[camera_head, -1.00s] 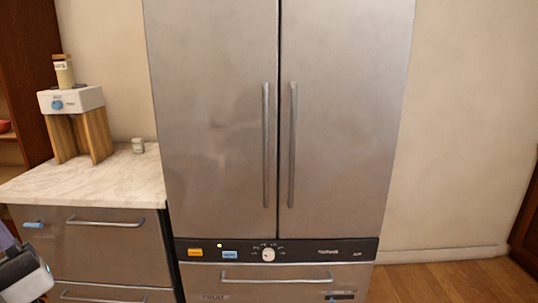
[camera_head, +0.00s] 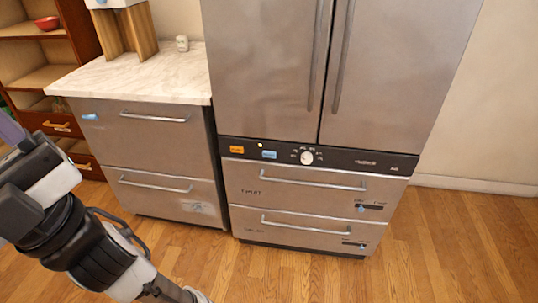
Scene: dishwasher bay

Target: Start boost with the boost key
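A black control panel (camera_head: 340,160) runs across the steel appliance below its two tall doors. At its left end are an orange key (camera_head: 236,149) and a blue key (camera_head: 269,154). Their lettering is too small to read, so I cannot tell which is the boost key. A small lit dot (camera_head: 260,145) shows above and between them. A white round dial (camera_head: 307,157) sits to their right. My arm rises from the bottom edge to the left edge. The end of my arm (camera_head: 28,180) is well left of the panel and touches neither key; its fingertips cannot be made out.
Two drawers with bar handles (camera_head: 312,179) lie below the panel. A marble-topped counter (camera_head: 140,75) with drawers stands at left, bearing a small jar (camera_head: 182,43) and a wooden-legged stand (camera_head: 126,30). A wooden shelf (camera_head: 45,78) is farther left. Wood floor (camera_head: 440,240) is open in front.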

